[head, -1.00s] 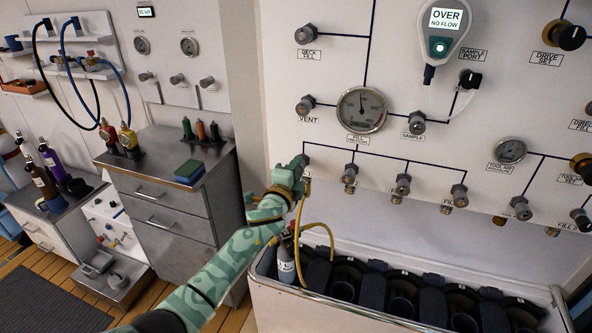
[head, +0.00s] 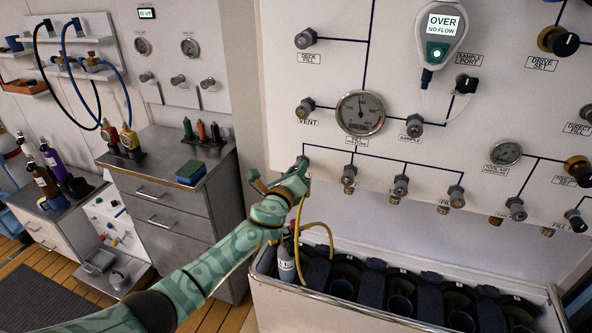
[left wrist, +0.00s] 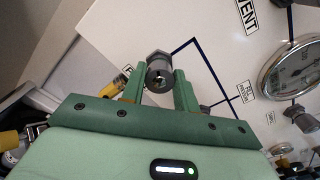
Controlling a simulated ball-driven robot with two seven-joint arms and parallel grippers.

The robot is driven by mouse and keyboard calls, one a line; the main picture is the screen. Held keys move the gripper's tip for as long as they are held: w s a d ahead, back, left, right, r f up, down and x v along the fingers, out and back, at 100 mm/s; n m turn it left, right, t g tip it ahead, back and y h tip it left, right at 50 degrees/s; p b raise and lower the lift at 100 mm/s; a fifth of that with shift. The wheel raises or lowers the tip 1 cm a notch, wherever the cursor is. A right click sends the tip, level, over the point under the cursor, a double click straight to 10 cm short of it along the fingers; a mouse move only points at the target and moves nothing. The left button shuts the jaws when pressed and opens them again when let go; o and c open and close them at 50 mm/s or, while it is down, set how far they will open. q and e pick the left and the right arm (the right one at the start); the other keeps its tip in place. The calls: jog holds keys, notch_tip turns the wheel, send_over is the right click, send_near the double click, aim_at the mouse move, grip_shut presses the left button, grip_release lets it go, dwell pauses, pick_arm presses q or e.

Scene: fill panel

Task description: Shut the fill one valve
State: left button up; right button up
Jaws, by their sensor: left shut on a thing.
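The fill one valve is the leftmost grey knob (left wrist: 160,74) of the lower row on the white panel. My left gripper (head: 299,168) is at it in the head view and hides most of it. In the left wrist view, the two green fingers of my left gripper (left wrist: 159,88) are shut on the knob, one on each side. A yellow hose (head: 297,222) hangs below this valve to a grey cylinder (head: 286,262) in the white trough. My right gripper is not in view.
Other fill valves (head: 349,173) continue to the right along the row. The fill gauge (head: 360,113) and vent valve (head: 305,107) are above. A handheld meter (head: 443,32) reads OVER, NO FLOW. The trough rim (head: 400,311) runs below the panel. A grey cabinet (head: 165,205) stands left.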

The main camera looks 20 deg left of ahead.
pick_arm(q)
jog(key=m+p, duration=0.3)
jog(key=m, duration=0.8)
jog(key=shift+d+f+m, duration=0.1)
jog(key=shift+f+m, duration=0.05)
jog(key=shift+m, duration=0.15)
dwell(0.3)
jog(key=o, duration=1)
